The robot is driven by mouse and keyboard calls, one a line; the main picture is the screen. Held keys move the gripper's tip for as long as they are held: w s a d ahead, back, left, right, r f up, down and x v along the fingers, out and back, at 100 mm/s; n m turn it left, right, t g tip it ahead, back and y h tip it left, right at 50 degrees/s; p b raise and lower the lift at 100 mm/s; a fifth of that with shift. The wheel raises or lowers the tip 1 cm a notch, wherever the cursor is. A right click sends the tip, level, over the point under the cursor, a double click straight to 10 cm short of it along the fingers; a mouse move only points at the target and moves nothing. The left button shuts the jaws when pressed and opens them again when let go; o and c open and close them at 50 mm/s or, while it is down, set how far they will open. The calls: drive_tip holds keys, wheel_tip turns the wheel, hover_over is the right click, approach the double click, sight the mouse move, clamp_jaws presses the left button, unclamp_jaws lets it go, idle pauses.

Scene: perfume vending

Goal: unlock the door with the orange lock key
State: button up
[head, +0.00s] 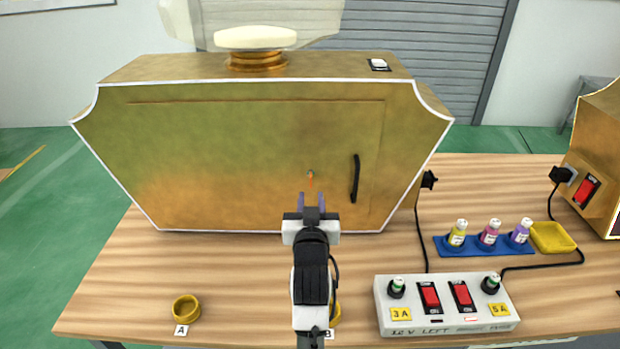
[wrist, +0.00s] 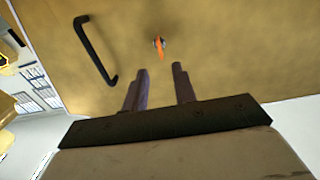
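The orange lock key (head: 310,183) sits at the keyhole on the front of the gold machine's door (head: 240,150). The key also shows in the wrist view (wrist: 164,52), with a round metal lock at its top. My gripper (head: 313,198) is in front of the door, just below the key. In the wrist view my gripper (wrist: 161,68) has its two purple fingers apart, with nothing between them, and the key lies beyond the tips. A black door handle (head: 355,179) is right of the key; it also shows in the wrist view (wrist: 94,50). The door looks shut.
On the wooden table (head: 240,290) stand a white switch box (head: 447,304), a blue tray (head: 480,246) with several small bottles, and a yellow dish (head: 552,238). A yellow ring (head: 186,308) labelled A is front left. A cable (head: 422,240) hangs right of the machine.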

drive_tip(key=w+p, duration=0.1)
drive_tip(key=w, duration=0.6)
drive_tip(key=shift+w+p, duration=0.25)
drive_tip(key=shift+p, duration=0.1)
drive_tip(key=shift+a, duration=0.1)
drive_tip(key=shift+c, duration=0.2)
clamp_jaws()
